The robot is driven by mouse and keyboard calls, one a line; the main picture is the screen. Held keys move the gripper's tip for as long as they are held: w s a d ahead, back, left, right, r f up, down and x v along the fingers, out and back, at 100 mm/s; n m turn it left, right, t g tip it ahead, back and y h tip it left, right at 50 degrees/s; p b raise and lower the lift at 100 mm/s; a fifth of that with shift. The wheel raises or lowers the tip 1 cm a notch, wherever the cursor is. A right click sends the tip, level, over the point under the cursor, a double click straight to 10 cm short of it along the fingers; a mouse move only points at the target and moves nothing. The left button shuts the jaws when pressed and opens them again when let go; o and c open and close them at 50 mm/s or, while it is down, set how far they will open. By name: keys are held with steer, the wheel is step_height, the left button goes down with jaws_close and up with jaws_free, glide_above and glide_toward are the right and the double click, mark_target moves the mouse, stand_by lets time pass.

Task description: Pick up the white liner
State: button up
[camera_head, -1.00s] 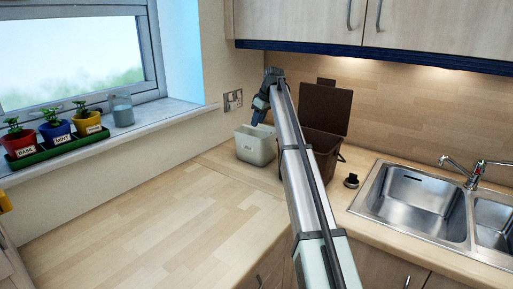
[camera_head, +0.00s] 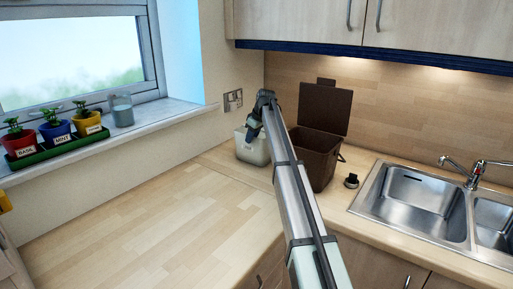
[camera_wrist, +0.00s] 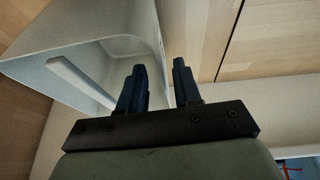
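The white liner (camera_head: 243,151) is an open-topped, pale tub standing on the worktop in the corner, left of the brown caddy. My gripper (camera_head: 252,135) points down at its rim and hides part of its right side. In the wrist view the liner (camera_wrist: 110,48) fills the upper left, with a pale bar across its opening. My gripper (camera_wrist: 160,85) is open there, its two dark fingers apart. The liner's right wall runs down toward the gap between them. I cannot tell whether either finger touches it.
The brown caddy (camera_head: 316,160) with its lid raised stands just right of the liner. A small dark round object (camera_head: 351,181) lies beside it, then the sink (camera_head: 420,205). Potted herbs (camera_head: 55,130) and a glass jar (camera_head: 122,110) stand on the windowsill. The left worktop (camera_head: 150,220) is clear.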

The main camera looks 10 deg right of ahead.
mark_target(250, 149)
steer(key=shift+x, duration=2)
steer(key=shift+s, duration=0.1)
steer(key=shift+c, duration=0.4)
jaws_close()
